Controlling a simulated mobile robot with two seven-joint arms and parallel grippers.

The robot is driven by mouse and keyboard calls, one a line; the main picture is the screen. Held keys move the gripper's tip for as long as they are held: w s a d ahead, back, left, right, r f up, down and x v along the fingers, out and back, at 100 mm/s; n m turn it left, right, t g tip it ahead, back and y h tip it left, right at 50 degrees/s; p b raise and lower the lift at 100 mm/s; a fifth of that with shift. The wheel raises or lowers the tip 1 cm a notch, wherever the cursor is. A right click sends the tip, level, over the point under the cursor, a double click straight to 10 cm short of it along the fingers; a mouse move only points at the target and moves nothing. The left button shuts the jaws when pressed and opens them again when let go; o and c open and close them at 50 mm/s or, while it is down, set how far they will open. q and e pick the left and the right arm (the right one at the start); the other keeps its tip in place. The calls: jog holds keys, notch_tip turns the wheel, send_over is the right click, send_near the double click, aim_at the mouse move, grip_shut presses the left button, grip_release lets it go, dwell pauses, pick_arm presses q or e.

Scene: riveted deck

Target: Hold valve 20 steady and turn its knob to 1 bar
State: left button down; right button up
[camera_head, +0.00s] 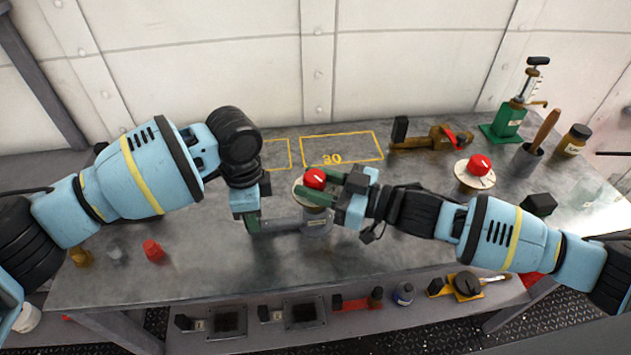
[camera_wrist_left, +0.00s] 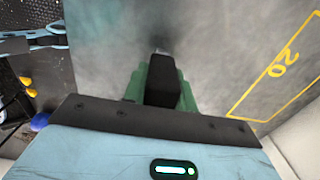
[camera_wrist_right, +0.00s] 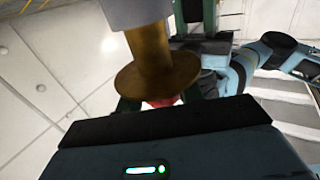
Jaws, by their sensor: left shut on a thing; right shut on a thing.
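My right gripper (camera_head: 330,188) is shut on the red knob. In the right wrist view the valve's brass stem and disc (camera_wrist_right: 157,78) hide most of the knob (camera_wrist_right: 162,102).
A second red-knobbed valve (camera_head: 477,172) stands to the right, near my right arm. Small caps, one red (camera_head: 153,251), lie at the left front.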

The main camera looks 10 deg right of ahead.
pick_arm(q)
jog(key=shift+s+d+f, duration=0.1)
jog(key=shift+d, duration=0.15)
pick_arm(e)
jog(key=shift+s+n+g+y, duration=0.15)
jog(key=shift+n+g+y, duration=0.55)
jog(key=shift+g, duration=0.6)
jog(key=o, duration=1)
jog(key=shift+c, duration=0.2)
pick_arm(q)
jog(key=shift+a, duration=0.1)
pick_arm(e)
jog(key=shift+d, duration=0.1)
jog(key=shift+d, duration=0.2)
pick_arm(q)
jog(key=shift+a, duration=0.1)
pick_arm(e)
jog(key=v, duration=1.1)
jog(key=shift+s+d, duration=0.2)
jog(key=shift+r, duration=0.1)
